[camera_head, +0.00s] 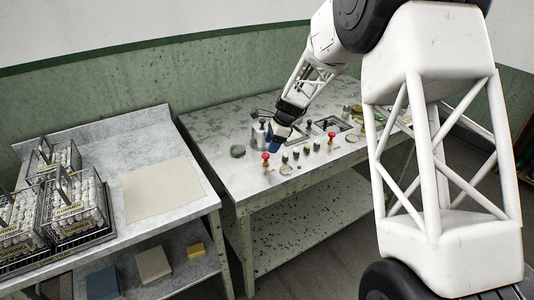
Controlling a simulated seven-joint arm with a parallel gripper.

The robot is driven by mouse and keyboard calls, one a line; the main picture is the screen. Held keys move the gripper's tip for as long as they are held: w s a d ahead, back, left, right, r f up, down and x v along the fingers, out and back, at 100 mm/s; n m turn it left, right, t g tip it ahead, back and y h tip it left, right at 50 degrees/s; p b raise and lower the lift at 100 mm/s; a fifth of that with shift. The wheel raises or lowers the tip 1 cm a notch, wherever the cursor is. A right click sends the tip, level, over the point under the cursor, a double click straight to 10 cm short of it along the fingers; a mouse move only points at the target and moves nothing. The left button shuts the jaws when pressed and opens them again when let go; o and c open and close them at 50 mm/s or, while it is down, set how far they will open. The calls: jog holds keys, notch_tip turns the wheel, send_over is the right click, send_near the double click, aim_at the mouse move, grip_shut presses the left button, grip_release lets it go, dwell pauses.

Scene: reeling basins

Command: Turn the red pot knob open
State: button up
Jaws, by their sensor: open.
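Two red knobs stand on the front part of the metal bench: a left red knob (265,156) and a right red knob (331,135). I cannot tell which belongs to a pot. My gripper (277,135), dark with blue at its end, hangs over the bench just above and right of the left red knob in the picture. The gripper looks empty, and I see no contact with either knob. The fingertips are small and partly hidden.
Several small dark-topped pieces (296,152) stand between the red knobs. Sunken basins (329,125) lie behind them. A lower table (200,203) at left holds a beige sheet (159,189) and wire crates (72,225) of white bobbin-like pieces. My arm hides the bench's right part.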

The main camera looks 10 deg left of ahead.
aim_at(266, 155)
jog(key=shift+x, duration=2.4)
jog(key=shift+c, duration=0.4)
jog(key=c, duration=0.8)
jog(key=shift+c, duration=0.2)
